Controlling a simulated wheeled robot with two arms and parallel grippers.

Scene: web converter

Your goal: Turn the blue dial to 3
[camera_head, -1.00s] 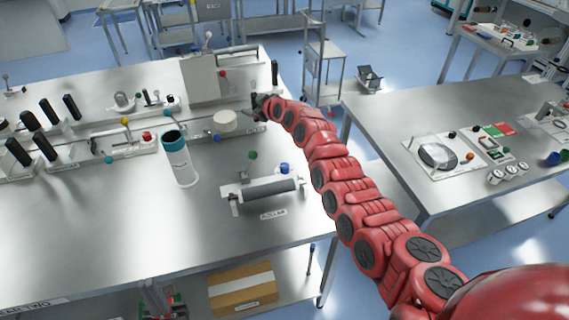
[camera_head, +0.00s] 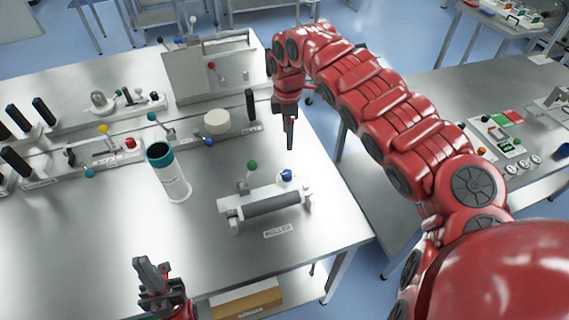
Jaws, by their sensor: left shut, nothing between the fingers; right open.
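My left gripper (camera_head: 150,268) is at the bottom left, in front of the table's near side, pointing up, shut and empty. It is well away from the roller unit.
A white cylinder with a teal top (camera_head: 170,177) stands to the left. Behind are a round white disc (camera_head: 216,122) and another blue knob (camera_head: 209,142). The table front is clear.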

